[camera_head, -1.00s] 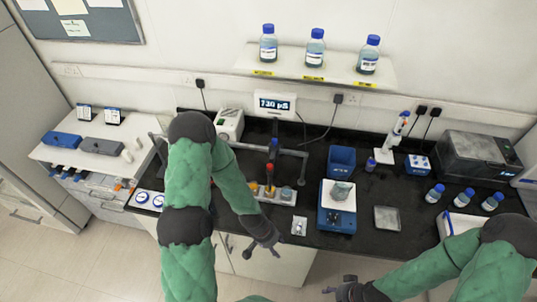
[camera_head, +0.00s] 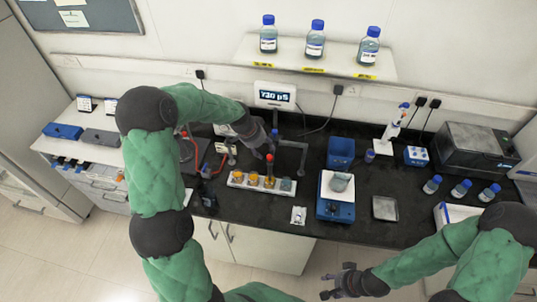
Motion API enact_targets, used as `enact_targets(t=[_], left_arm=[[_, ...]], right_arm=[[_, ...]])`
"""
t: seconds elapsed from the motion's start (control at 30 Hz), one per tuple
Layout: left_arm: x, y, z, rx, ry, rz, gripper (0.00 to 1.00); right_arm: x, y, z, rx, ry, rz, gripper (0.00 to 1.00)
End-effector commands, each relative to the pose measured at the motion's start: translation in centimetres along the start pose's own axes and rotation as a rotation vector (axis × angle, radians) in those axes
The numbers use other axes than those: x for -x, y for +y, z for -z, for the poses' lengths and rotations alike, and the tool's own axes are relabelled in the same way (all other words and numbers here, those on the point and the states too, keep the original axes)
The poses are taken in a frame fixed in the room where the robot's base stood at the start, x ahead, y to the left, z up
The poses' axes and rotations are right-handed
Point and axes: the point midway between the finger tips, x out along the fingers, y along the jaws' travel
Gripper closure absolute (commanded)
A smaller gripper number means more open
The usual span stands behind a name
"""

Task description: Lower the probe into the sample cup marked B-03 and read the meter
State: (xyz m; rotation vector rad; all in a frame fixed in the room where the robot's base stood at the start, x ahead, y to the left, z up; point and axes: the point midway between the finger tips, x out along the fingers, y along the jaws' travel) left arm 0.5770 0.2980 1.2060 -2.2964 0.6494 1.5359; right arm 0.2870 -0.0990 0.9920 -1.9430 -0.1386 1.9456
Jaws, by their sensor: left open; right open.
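The meter (camera_head: 274,95) on the wall shows what looks like "730 µS". A white rack (camera_head: 240,186) on the black bench holds several small cups, orange-yellow ones (camera_head: 252,179) and a grey-blue one (camera_head: 286,184). Their markings are too small to read, so I cannot tell which is B-03. A thin red-topped rod, apparently the probe (camera_head: 269,160), stands upright over the third cup; I cannot tell whether its tip is inside. My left gripper (camera_head: 264,146) is open, just above and left of the rod. My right gripper (camera_head: 334,282) is open and empty before the bench.
A dark stand (camera_head: 302,155) rises behind the rack. A blue bin (camera_head: 341,152) is behind the scale. Several bottles (camera_head: 460,188) stand at the right. A small white item (camera_head: 298,215) lies in front.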

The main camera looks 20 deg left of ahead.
Motion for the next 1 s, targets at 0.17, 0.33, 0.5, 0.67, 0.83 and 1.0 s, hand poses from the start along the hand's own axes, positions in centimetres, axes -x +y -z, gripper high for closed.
enact_targets(t=[0.17,0.33,0.5,0.67,0.83,1.0], left_arm=[[-3.0,0.0,0.0,0.001,-0.002,-0.002,0.50],[-5.2,0.1,0.0,0.001,-0.002,-0.001,0.50],[-6.5,0.0,0.0,0.001,0.000,0.001,0.50],[-7.0,0.0,0.0,0.001,0.000,0.001,0.50],[-7.0,0.0,0.0,0.001,0.000,0.001,0.50],[-7.0,0.0,0.0,0.001,0.000,0.001,0.81]], right_arm=[[0.7,-0.2,0.0,0.000,0.000,0.000,0.52],[1.1,-0.4,0.0,0.000,0.000,0.000,0.52],[1.3,-0.5,-0.1,0.000,0.000,0.000,0.52],[1.3,-0.5,-0.1,0.000,0.000,0.000,0.52],[1.3,-0.5,-0.1,0.000,0.000,0.000,0.52],[1.3,-0.5,-0.1,0.000,0.000,0.000,0.52]])
